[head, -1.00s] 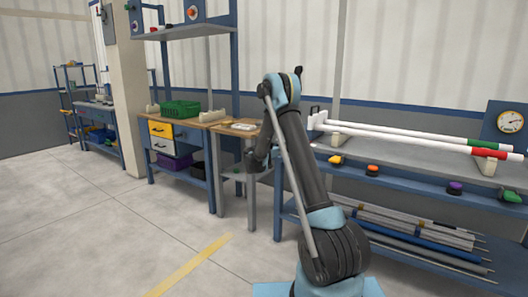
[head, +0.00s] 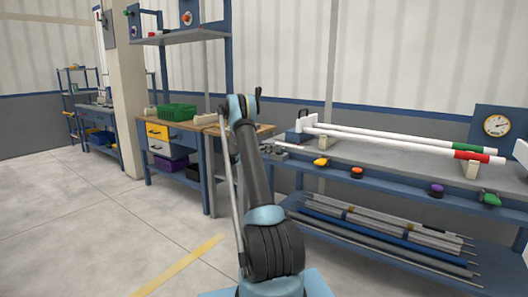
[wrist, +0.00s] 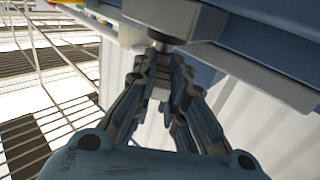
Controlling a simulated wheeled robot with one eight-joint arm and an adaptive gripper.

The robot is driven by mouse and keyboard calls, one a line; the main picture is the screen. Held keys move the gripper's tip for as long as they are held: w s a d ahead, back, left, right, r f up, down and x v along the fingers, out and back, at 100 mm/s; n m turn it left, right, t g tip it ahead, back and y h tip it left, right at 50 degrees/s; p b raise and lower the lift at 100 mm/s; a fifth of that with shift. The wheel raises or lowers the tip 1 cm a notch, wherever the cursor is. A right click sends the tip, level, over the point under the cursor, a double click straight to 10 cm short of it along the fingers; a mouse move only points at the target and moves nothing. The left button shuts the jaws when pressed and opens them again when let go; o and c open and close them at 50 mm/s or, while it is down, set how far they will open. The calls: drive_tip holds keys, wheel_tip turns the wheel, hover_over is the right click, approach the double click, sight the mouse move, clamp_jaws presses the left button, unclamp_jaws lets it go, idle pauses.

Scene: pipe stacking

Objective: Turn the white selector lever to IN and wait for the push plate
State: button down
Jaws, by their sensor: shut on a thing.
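My gripper (wrist: 165,62) is shut in the wrist view, its dark fingers close together around a small pale piece that they mostly hide. I take this piece to be the white selector lever (wrist: 160,94), but its setting cannot be read. In the head view my gripper (head: 275,150) is small, at the left end of the grey bench (head: 395,156). Two white pipes lie side by side along the bench, one with a green band (head: 468,148) and one with a red band (head: 472,156). I cannot make out the push plate for certain.
Grey and blue pipes (head: 385,235) lie on the lower shelf. A wooden table with a green crate (head: 177,112) is further left. The floor at left is clear.

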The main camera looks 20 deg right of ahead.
drive_tip(key=shift+w, duration=0.1)
idle(0.3)
drive_tip(key=c, duration=1.6)
unclamp_jaws()
drive_tip(key=shift+a, duration=0.1)
drive_tip(key=a, duration=1.1)
drive_tip(key=shift+w+a, duration=0.35)
drive_tip(key=shift+a, duration=0.05)
